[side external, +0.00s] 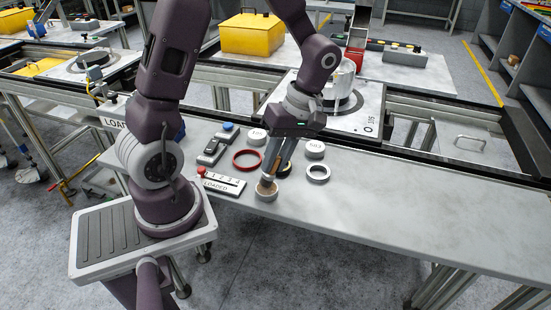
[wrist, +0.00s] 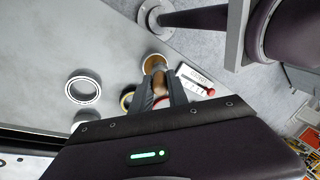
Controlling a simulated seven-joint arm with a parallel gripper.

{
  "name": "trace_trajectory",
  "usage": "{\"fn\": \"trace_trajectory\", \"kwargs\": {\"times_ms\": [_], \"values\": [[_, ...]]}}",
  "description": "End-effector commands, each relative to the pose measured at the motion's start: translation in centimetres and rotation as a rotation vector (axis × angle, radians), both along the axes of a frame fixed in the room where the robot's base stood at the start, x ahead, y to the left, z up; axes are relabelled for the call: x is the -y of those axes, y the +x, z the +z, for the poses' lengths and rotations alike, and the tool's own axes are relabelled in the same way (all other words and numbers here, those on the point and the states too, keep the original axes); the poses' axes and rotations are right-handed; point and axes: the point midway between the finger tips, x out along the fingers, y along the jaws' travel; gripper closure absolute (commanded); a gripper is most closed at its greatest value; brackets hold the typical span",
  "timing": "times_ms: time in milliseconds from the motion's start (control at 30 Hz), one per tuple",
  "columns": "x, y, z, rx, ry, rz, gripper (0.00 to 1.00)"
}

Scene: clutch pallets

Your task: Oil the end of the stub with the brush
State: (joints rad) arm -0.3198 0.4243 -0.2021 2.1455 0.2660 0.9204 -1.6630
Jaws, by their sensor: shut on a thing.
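My gripper (side external: 273,177) is shut on the brush (side external: 266,187) and points down over the front of the grey bench. The brush's head is at or in a small round dish (side external: 265,197) with brown contents; whether it touches the contents is unclear. The wrist view shows the brush (wrist: 158,69) between my fingers (wrist: 160,92) and the dish (wrist: 146,61) just beyond. A silver metal cylinder (side external: 342,82) stands on a pallet (side external: 366,122) behind my wrist, partly hidden by my arm. I cannot tell which part is the stub.
Near the dish lie a red ring (side external: 236,162), a grey ring (side external: 318,173), white round pieces (side external: 315,150) and a "LOADED" board (side external: 222,185) with a red knob. A grey device with a blue button (side external: 228,127) lies further left. The bench's right side (side external: 430,205) is clear.

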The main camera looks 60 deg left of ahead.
Motion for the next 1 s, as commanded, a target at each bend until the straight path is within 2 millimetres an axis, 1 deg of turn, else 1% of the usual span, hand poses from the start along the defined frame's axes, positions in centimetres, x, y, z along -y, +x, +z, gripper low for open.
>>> {"fn": "trace_trajectory", "kwargs": {"times_ms": [1000], "values": [[0.01,0.01,-0.96,0.0,0.0,0.0,1.0]]}}
